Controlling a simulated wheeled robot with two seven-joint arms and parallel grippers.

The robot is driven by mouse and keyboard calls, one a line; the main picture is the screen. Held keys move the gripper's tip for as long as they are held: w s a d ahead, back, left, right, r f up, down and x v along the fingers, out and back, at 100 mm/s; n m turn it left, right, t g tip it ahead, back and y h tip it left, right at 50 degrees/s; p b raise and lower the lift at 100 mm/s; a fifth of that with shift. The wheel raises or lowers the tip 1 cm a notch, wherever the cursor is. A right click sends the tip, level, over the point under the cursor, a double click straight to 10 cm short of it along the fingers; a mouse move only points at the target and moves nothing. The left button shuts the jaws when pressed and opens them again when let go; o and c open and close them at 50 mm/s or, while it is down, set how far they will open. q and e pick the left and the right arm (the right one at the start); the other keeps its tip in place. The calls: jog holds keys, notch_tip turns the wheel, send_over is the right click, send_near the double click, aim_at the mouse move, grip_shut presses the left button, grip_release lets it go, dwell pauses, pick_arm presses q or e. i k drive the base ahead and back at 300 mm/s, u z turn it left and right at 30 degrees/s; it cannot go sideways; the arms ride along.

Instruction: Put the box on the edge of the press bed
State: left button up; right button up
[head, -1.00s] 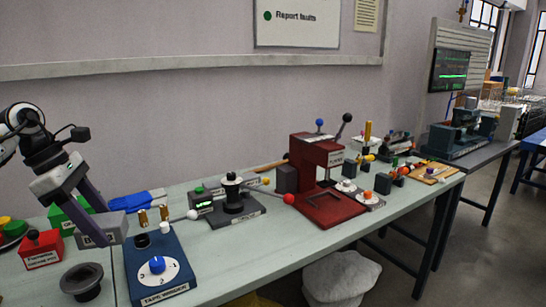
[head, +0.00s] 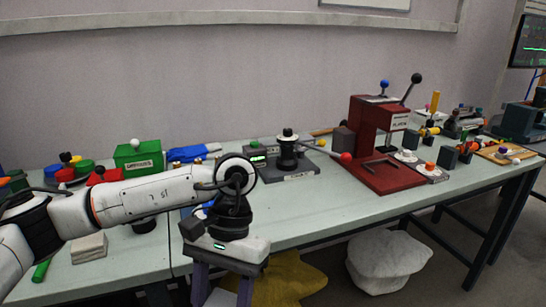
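The red press (head: 375,130) stands on the bench right of centre, with its flat red bed (head: 390,178) toward the front edge. My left gripper (head: 223,290) points down in front of the bench's front edge, left of the press. Its two fingers are apart, but their tips are cut off by the bottom of the picture, so I cannot see whether they hold anything. I cannot tell which box is meant; the grey labelled box seen earlier is not visible now. A green box (head: 138,158) stands at the back left. My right gripper is not in view.
My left arm hides much of the left bench. A black tool with a base (head: 290,160), a red ball-ended lever (head: 345,156) and a dark block (head: 343,140) stand left of the press. A beige block (head: 90,248) lies front left. The bench strip before the press is clear.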

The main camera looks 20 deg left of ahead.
aim_at(398, 180)
jog(key=z, duration=0.75)
jog(key=k, duration=1.15)
jog(key=u, duration=1.55)
jog(key=i, duration=1.5)
